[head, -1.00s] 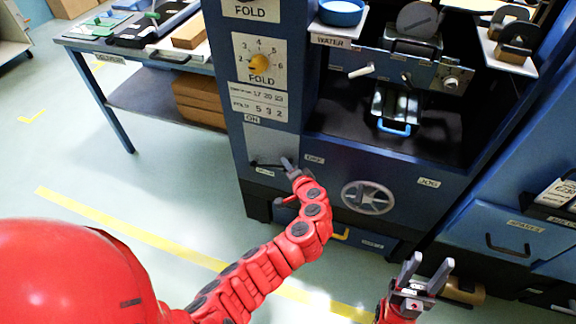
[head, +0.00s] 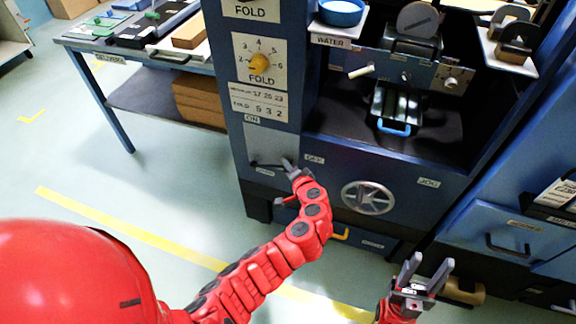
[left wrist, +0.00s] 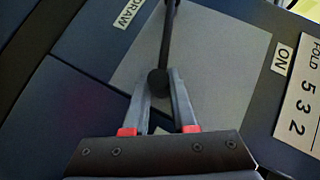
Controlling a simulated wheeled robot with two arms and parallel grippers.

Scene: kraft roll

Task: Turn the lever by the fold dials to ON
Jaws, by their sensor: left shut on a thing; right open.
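The lever is a thin dark rod with a round knob (left wrist: 158,82), in front of a light grey plate (left wrist: 215,65) on the blue machine. In the head view the lever (head: 264,164) lies low on the plate, well below the ON label (head: 252,118). My left gripper (head: 289,164) is at the lever's end; in the left wrist view its fingers (left wrist: 160,90) are shut on the knob. The fold dial (head: 260,60) with a yellow knob sits above, its pointer hard to read. My right gripper (head: 427,272) is open and empty at the lower right.
A handwheel (head: 367,198) is on the machine front, right of my left gripper. A worktable (head: 120,58) with boxes stands at the left. A drawer with a dark handle (head: 507,245) is at the right. The floor at the left is clear.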

